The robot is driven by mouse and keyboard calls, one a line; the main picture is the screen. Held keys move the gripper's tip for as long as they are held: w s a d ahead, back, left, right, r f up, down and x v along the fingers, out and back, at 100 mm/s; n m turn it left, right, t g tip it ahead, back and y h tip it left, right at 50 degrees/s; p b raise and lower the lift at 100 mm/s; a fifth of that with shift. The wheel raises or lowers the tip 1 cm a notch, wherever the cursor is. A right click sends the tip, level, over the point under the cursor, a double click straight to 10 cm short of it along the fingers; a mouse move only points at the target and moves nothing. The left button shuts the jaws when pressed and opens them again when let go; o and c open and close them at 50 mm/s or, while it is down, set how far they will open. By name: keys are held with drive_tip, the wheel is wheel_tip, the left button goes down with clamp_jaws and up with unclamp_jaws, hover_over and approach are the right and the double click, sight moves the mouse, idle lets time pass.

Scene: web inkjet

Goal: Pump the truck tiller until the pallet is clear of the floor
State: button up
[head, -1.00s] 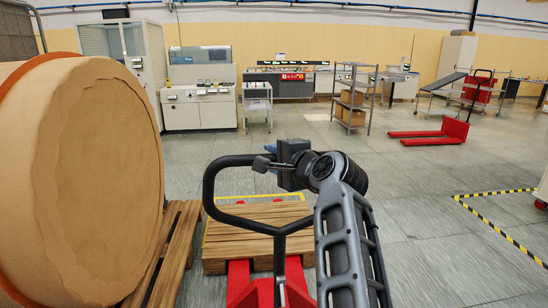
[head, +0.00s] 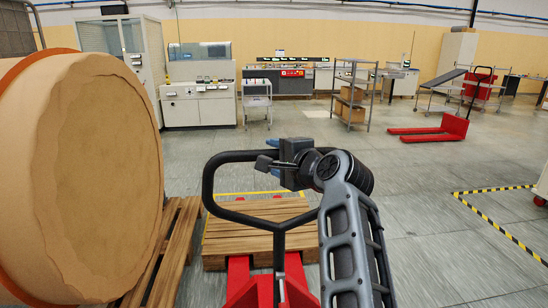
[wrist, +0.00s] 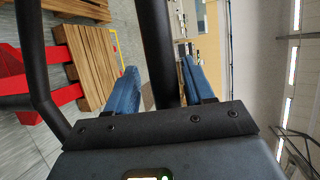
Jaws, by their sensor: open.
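The black tiller loop (head: 209,185) of the red pallet truck (head: 238,270) stands upright in front of me. In the head view my gripper (head: 284,156) is at the loop's upper right. In the wrist view the open blue fingers (wrist: 158,84) lie on either side of a black bar of the tiller (wrist: 157,35), with the bar between them; I cannot tell whether either finger touches it. The wooden pallet (head: 225,240) lies beyond the truck's body, and the forks under it are hidden. Any gap between pallet and floor is too unclear to tell.
A large brown roll (head: 95,175) on another wooden pallet (head: 175,235) stands close on the left. Yellow-black floor tape (head: 490,225) and a second red pallet truck (head: 440,130) are at the right. A grey shelf rack (head: 352,98) stands farther back. The floor between is clear.

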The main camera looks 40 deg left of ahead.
drive_tip(key=v, duration=0.6)
drive_tip(key=shift+d+b, duration=0.3)
drive_tip(key=shift+b, duration=0.05)
drive_tip(key=shift+s, duration=0.15)
